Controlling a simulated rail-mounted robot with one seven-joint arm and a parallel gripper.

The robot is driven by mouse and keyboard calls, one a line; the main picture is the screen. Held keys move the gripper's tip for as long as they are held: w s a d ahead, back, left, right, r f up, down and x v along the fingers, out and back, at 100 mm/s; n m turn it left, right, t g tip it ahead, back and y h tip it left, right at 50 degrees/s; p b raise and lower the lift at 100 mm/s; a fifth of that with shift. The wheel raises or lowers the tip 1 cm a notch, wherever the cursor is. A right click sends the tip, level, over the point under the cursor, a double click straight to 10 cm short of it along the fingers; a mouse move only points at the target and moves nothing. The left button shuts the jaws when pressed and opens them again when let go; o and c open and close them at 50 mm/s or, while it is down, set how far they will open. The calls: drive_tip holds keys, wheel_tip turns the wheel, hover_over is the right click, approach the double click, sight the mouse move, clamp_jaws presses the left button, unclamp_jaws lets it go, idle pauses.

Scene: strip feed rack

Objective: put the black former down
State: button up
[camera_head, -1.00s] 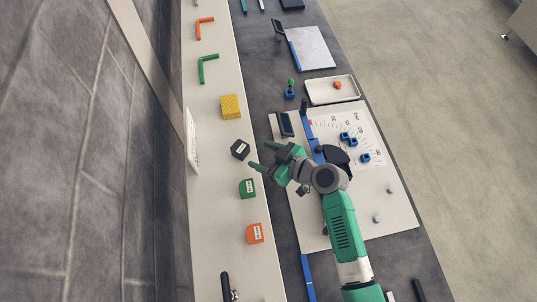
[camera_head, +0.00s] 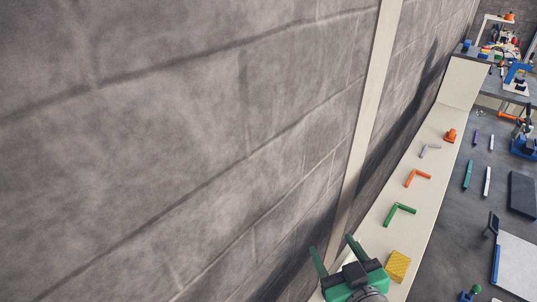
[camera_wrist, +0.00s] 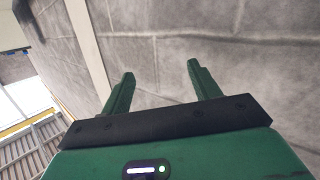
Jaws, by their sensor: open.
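My gripper (camera_head: 331,245) is at the bottom of the head view, with its two green fingers spread and pointing up the picture. It also shows in the wrist view (camera_wrist: 160,70), open, with nothing between the fingers and only grey block wall behind them. The black former is not in sight in either view now. The part of the pale shelf where it lay earlier is outside the head view or hidden behind my gripper.
The pale shelf (camera_head: 401,181) runs along the wall. On it are a yellow block (camera_head: 398,266) close right of my gripper, a green angle piece (camera_head: 399,212), an orange one (camera_head: 417,175) and a grey one (camera_head: 428,150). The dark bench (camera_head: 450,230) lies to the right.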

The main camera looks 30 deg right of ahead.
drive_tip(key=w+a+r+n+t+y, duration=0.1)
drive_tip(key=w+a+r+t, duration=0.15)
drive_tip(key=a+r, duration=0.5)
drive_tip(key=w+a+r+n+t+y, duration=0.1)
drive_tip(key=w+a+r, duration=0.2)
drive_tip(key=a+r, duration=0.45)
drive_tip(key=s+a+r+t+y, duration=0.1)
drive_tip(key=s+a+r+t, duration=0.1)
drive_tip(key=s+a+r, duration=0.2)
drive_tip(key=s+a+r+t+y, duration=0.1)
drive_tip(key=s+a+r+t, duration=0.2)
drive_tip(key=a+r, duration=0.8)
wheel_tip(320, 180, up, 5)
drive_tip(key=shift+s+a+r+t+y, duration=0.15)
drive_tip(key=shift+s+a+t+y, duration=0.1)
drive_tip(key=shift+s+t+y, duration=0.15)
drive_tip(key=shift+r, duration=0.1)
